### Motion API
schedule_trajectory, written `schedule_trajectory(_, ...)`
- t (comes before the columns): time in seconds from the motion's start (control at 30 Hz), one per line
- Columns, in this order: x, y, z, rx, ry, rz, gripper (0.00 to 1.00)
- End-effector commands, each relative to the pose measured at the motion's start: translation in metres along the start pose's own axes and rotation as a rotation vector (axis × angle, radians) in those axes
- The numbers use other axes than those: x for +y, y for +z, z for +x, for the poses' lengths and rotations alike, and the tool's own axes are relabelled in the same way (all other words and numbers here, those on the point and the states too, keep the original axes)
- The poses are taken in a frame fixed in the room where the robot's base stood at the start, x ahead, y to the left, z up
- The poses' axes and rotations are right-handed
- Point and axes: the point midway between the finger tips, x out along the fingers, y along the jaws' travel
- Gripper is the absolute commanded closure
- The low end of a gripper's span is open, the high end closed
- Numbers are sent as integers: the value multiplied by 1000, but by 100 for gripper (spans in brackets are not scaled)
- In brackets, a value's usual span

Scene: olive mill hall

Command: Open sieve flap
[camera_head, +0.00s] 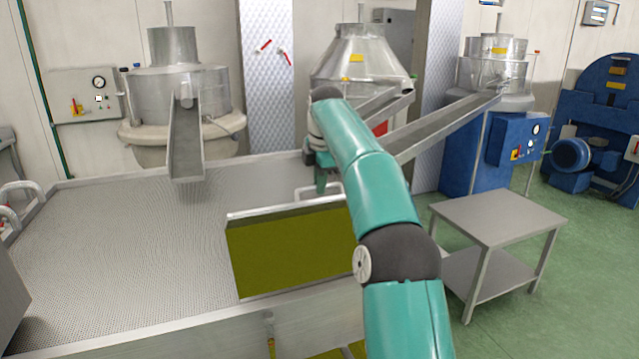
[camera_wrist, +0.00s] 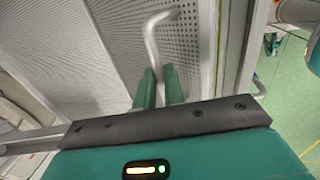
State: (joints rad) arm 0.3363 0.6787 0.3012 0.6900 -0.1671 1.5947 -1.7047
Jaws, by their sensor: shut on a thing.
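The sieve (camera_head: 110,225) is a wide perforated metal tray across the left and middle of the head view. A rectangular opening in it shows olive-green liquid (camera_head: 285,255). The sieve flap's pale edge (camera_head: 285,211) runs along the far side of this opening, so the flap stands raised; its exact angle is unclear. Its pale bent handle (camera_head: 335,187) shows just beyond that edge. My gripper (camera_head: 322,180) is there, partly hidden by my arm. In the wrist view my gripper (camera_wrist: 160,85) has its green fingers shut on the handle (camera_wrist: 152,38), above perforated metal.
Metal chutes (camera_head: 186,140) (camera_head: 440,125) slope from vats behind the sieve. A steel side table (camera_head: 497,217) stands to the right, with green floor (camera_head: 590,270) around it. A blue machine (camera_head: 610,120) stands at the far right.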

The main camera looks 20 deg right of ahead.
Motion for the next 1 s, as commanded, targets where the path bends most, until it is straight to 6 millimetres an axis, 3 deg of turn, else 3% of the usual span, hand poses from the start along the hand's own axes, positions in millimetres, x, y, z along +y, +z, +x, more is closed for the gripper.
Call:
schedule_trajectory(0.1, 1, -3, 7, 8, -5, -5, 100)
schedule_trajectory(0.13, 1, -3, 7, 8, -5, -5, 85)
schedule_trajectory(0.23, 1, -3, 6, 7, -5, -4, 67)
schedule_trajectory(0.57, 2, -2, 2, 4, -2, -2, 67)
schedule_trajectory(1.0, 4, -2, -35, 3, 6, -1, 67)
